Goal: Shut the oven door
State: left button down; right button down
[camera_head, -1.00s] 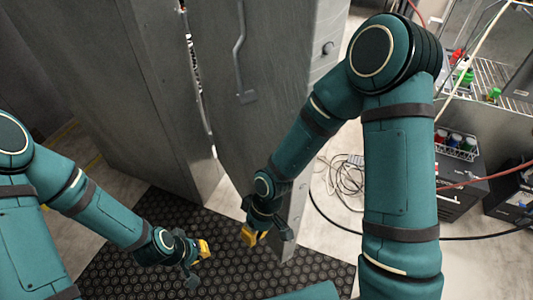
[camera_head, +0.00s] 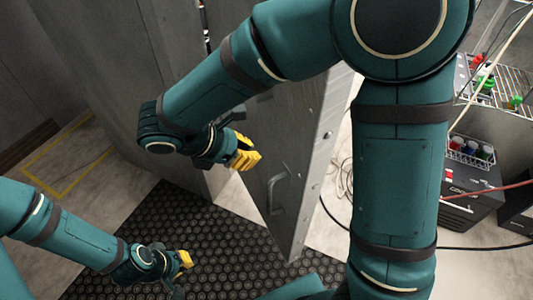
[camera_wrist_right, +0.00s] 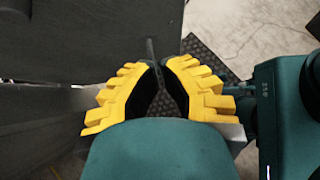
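The oven door (camera_head: 318,150) is a tall grey metal panel standing ajar at an angle to the grey oven body (camera_head: 105,70). A bent metal handle (camera_head: 278,190) sits on its face. My right gripper (camera_head: 245,156) is in front of the door, up and left of the handle, and appears apart from it. In the right wrist view its yellow fingers (camera_wrist_right: 160,66) curve together with the tips nearly meeting, and nothing is clearly held. My left gripper (camera_head: 185,260) is low over the mat, away from the door; its finger gap is too small to read. My right arm hides the door's upper part.
A black studded mat (camera_head: 215,250) covers the floor before the oven. A wire rack (camera_head: 500,85) with coloured bottles, a dark box (camera_head: 465,200) and loose cables stand at the right. Yellow floor tape (camera_head: 60,190) runs at the left.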

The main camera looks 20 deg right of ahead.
aim_at(298, 158)
jog(key=x, duration=0.4)
jog(key=d+r+b+x, duration=0.1)
jog(key=x, duration=0.6)
jog(key=shift+w+d+b, duration=0.1)
jog(key=shift+d+b, duration=0.25)
jog(key=shift+d, duration=0.6)
jog(key=shift+d, duration=0.15)
